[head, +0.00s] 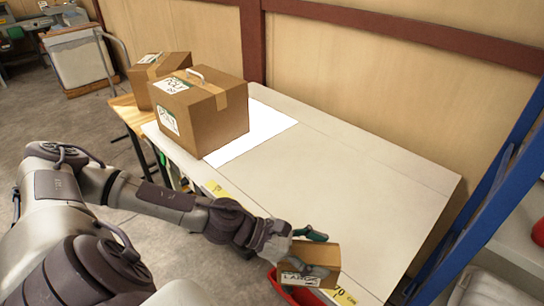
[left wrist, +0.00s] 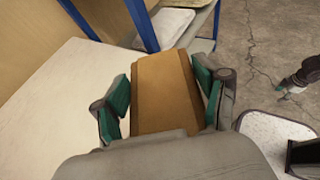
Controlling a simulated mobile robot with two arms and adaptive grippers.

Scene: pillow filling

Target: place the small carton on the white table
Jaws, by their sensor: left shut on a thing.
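The small carton (head: 322,254) is brown with a white label on its near side. My left gripper (head: 318,256) is shut on it, one finger on each side. In the left wrist view the carton (left wrist: 163,88) sits between the green finger pads. The carton is held at the front right edge of the white table (head: 350,170); I cannot tell whether it touches the top. What looks like my right gripper (left wrist: 298,82) shows small at the right edge of the left wrist view; its opening is unclear.
A large carton (head: 205,112) stands on the table's left part, by a bright white patch (head: 258,128). Another carton (head: 155,70) is behind it. A red bin (head: 300,296) is below the held carton. A blue-framed rack (head: 500,170) stands right. The table's middle is clear.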

